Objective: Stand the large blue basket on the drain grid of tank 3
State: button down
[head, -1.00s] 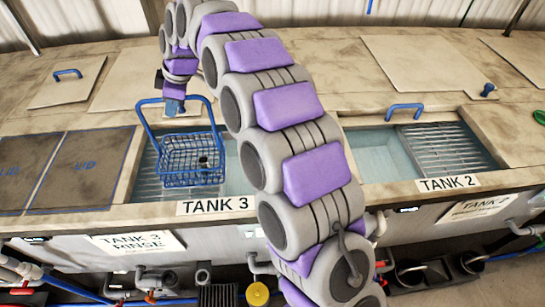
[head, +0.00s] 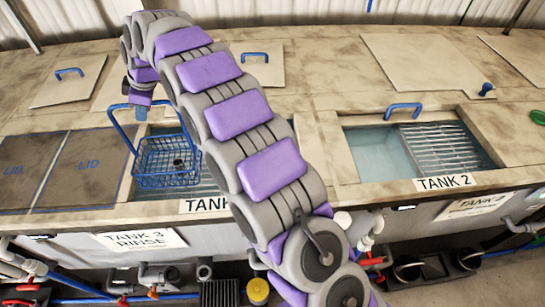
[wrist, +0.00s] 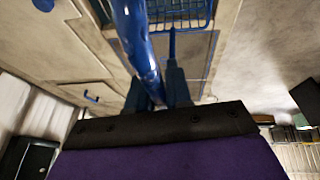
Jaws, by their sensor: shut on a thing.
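The large blue basket (head: 165,170) is a wire basket with a tall hoop handle, with a small dark thing inside it. My gripper (head: 140,112) is shut on the handle at its top, and the basket hangs upright below it. The blue handle (wrist: 135,40) runs up to the fingers (wrist: 163,90) in the wrist view, with part of the basket beyond. In the head view the basket overlaps the left edge of tank 3's opening. Part of the slatted drain grid (head: 208,188) shows beside the basket. My arm hides the right part of tank 3. The basket's height over the grid is unclear.
Tank 2 (head: 380,155) is open at the right, with water and a slatted grid (head: 447,147). A pale cover with a blue handle (head: 68,72) lies behind. Pipes and valves run along the front.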

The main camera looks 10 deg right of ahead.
notch_tip(320, 180, down, 8)
jog(key=b, duration=0.4)
jog(key=shift+r+b, duration=0.2)
jog(key=shift+b, duration=0.2)
dwell(0.3)
jog(key=shift+w+f+b, duration=0.1)
jog(key=shift+f+b, duration=0.25)
jog(key=shift+f, duration=0.15)
dwell(0.4)
jog(key=c, duration=1)
grip_release()
jog(key=shift+d, duration=0.1)
jog(key=shift+o, duration=0.2)
jog(key=v, duration=1.7)
jog(key=shift+r, duration=0.1)
